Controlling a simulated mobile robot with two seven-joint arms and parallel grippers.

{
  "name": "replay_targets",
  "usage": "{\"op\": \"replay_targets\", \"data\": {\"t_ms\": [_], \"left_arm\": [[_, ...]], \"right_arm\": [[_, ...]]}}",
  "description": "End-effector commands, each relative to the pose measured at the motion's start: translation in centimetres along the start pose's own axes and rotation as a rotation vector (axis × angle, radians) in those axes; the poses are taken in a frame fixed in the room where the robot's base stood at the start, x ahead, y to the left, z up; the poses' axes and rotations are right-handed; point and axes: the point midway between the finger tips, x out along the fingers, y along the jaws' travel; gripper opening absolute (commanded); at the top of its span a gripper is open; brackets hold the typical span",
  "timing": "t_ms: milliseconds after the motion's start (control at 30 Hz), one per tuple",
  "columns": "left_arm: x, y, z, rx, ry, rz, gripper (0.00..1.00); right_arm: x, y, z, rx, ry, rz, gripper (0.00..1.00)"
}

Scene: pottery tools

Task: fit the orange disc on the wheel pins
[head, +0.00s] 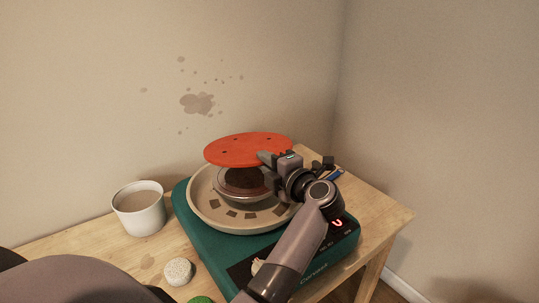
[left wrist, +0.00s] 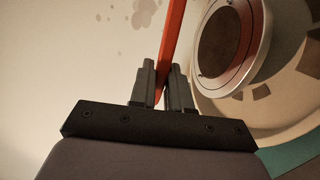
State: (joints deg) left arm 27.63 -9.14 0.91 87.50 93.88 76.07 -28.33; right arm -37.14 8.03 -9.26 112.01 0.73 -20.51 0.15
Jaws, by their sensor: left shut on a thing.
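The orange disc (head: 240,149) is a flat round plate with small dark holes, held tilted above the pottery wheel. My left gripper (head: 268,160) is shut on its near right edge. In the left wrist view the disc (left wrist: 173,42) shows edge-on between the fingers (left wrist: 164,88). The wheel head (head: 222,193) is a round metal plate with a dark centre, inside a beige splash pan (head: 205,211) on a green base (head: 187,217). It also shows in the left wrist view (left wrist: 232,45), apart from the disc. In the head view the disc partly covers the wheel head. My right gripper is out of view.
A white cup (head: 139,215) with brownish liquid stands left of the wheel. A pale round lump (head: 178,271) and a green one (head: 201,300) lie at the front. Dark and blue items (head: 329,169) lie behind my gripper. Walls close off the back and right.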

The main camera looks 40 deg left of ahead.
Motion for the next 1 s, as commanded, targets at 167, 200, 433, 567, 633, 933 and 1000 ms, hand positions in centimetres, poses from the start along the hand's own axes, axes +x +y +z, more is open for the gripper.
{"op": "replay_targets", "data": {"t_ms": [167, 200, 433, 567, 633, 933, 1000], "left_arm": [[0.0, 0.3, -0.1, -0.002, -0.006, 0.001, 0.00], [0.0, 0.2, -0.1, -0.002, -0.007, 0.001, 0.00], [0.1, -0.7, -0.1, -0.002, -0.006, 0.001, 0.00], [0.2, -1.6, -0.1, -0.001, -0.005, 0.001, 0.00], [0.2, -2.1, -0.1, -0.001, -0.005, 0.001, 0.00], [0.4, -4.2, -0.1, -0.001, -0.006, 0.002, 0.00], [0.5, -4.7, -0.1, -0.001, -0.006, 0.002, 0.00]], "right_arm": [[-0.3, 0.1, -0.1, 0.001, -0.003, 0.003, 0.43], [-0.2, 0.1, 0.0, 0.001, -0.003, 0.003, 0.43], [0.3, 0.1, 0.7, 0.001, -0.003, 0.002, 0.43], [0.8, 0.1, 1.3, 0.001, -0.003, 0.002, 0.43], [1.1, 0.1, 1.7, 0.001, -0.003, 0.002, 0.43], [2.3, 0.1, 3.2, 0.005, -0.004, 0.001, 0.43], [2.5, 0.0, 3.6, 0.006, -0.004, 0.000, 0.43]]}}
